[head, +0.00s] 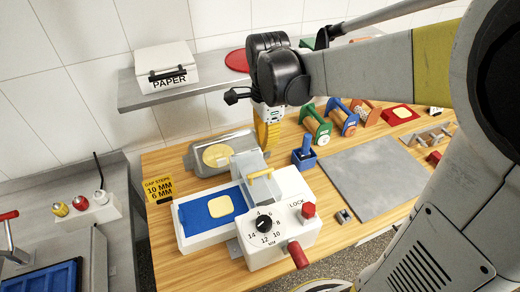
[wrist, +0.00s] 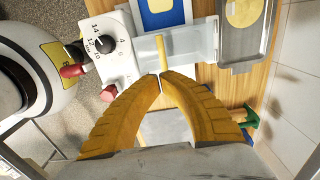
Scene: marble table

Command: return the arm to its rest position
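My gripper (wrist: 160,78) hangs over the table with its two yellow fingers curving in until their tips meet, or nearly so. Nothing shows between them. In the head view my gripper (head: 267,148) is seen edge-on behind and above the white dough machine (head: 262,248). The machine's yellow handle (head: 261,174) lies just past the fingertips in the wrist view (wrist: 160,52) and looks apart from them. My arm reaches in from the right of the head view, bent and raised over the table.
A shelf (head: 190,92) with a white PAPER box (head: 166,68) is behind my gripper. A grey tray (head: 200,168) holds a dough disc. Colored rollers (head: 315,125) and a blue holder (head: 304,157) stand to the right. A grey slab (head: 365,180) is bare.

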